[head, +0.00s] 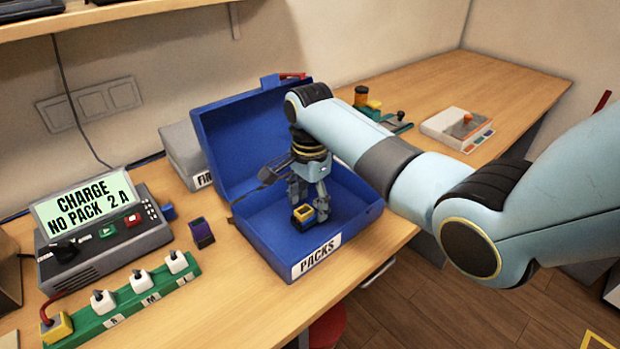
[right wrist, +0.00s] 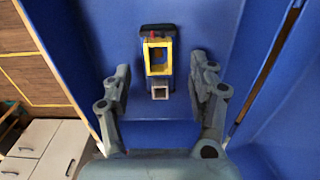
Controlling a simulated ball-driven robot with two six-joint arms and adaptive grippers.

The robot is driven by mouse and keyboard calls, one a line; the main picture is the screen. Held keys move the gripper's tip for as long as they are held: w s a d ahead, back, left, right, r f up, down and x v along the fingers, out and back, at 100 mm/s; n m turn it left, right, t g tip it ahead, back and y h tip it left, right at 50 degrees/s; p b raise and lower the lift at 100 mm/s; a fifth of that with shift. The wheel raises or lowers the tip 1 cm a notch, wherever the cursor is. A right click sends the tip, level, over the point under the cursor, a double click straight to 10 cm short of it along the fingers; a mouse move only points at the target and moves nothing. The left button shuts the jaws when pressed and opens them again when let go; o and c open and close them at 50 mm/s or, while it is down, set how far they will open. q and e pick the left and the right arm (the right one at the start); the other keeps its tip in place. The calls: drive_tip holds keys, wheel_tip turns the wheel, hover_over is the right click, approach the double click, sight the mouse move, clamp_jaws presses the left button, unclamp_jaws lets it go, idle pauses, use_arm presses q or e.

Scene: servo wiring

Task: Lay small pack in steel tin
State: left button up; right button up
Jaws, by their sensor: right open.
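The steel tin is a blue box (head: 275,258) labelled PACKS, with its lid up at the back. A small pack (head: 303,215), dark blue with a yellow frame, is inside the tin near the front. In the right wrist view the pack (right wrist: 158,55) shows against the blue tin, centred between the two fingers. My right gripper (head: 309,208) reaches down into the tin over the pack. Its fingers (right wrist: 160,88) are open, with gaps on both sides of the pack. My left gripper is not in view.
A purple pack (head: 201,233) stands left of the tin. A grey charger (head: 100,240) reading "CHARGE NO PACK 2 A" and a green strip with plugs (head: 125,300) are at the left. A grey box (head: 185,153) stands behind. A white tray (head: 457,128) is on the back bench.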

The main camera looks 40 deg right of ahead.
wheel_tip(320, 180, up, 10)
idle(0.3)
idle(0.3)
